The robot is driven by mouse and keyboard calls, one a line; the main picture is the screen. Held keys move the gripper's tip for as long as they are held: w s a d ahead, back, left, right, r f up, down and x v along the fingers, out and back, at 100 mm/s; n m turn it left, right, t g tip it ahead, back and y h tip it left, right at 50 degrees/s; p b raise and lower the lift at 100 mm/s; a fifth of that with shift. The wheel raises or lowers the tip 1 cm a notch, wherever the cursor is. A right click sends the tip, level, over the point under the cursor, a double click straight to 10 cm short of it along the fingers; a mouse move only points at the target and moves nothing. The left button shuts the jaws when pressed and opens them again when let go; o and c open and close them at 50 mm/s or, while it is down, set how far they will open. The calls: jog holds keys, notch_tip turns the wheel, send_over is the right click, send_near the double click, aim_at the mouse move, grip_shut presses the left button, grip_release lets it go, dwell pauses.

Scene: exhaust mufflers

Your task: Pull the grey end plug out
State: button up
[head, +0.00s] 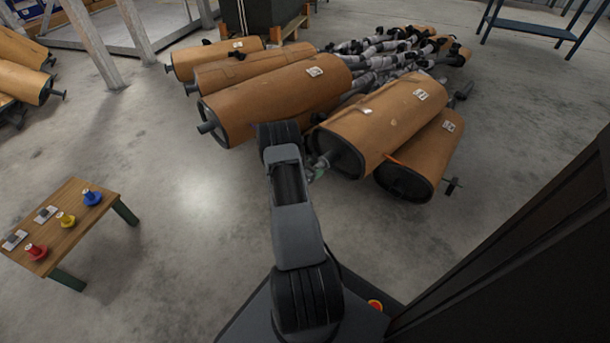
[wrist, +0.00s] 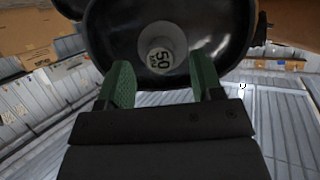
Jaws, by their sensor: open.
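My gripper (wrist: 162,64) is open, with one green finger on each side of the plug in the picture. I see a gap on both sides; how far the fingers reach along the plug I cannot tell. In the head view, the brown-wrapped muffler (head: 385,120) lies on the pile, and my gripper (head: 317,170) is at its near end, partly hidden by my arm.
Another muffler (head: 425,155) lies close on the right, and several more (head: 270,95) lie on the left. A wooden table (head: 75,215) with red, yellow and blue pieces stands at the left. A dark panel (head: 530,240) rises at the right.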

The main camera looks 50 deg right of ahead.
jog(key=shift+b+x, duration=0.3)
jog(key=shift+x, duration=0.85)
jog(key=shift+c, duration=0.2)
jog(key=c, duration=0.9)
jog(key=shift+w+a+r+p, duration=0.1)
jog(key=shift+w+a+p, duration=0.2)
jog(key=shift+a, duration=0.85)
jog(key=shift+w+a+f+p, duration=0.15)
jog(key=shift+a+p, duration=0.25)
jog(key=shift+a, duration=0.75)
jog(key=shift+w+a+r+p, duration=0.2)
jog(key=shift+a+p, duration=0.15)
jog(key=shift+a, duration=0.8)
jog(key=shift+c, duration=0.2)
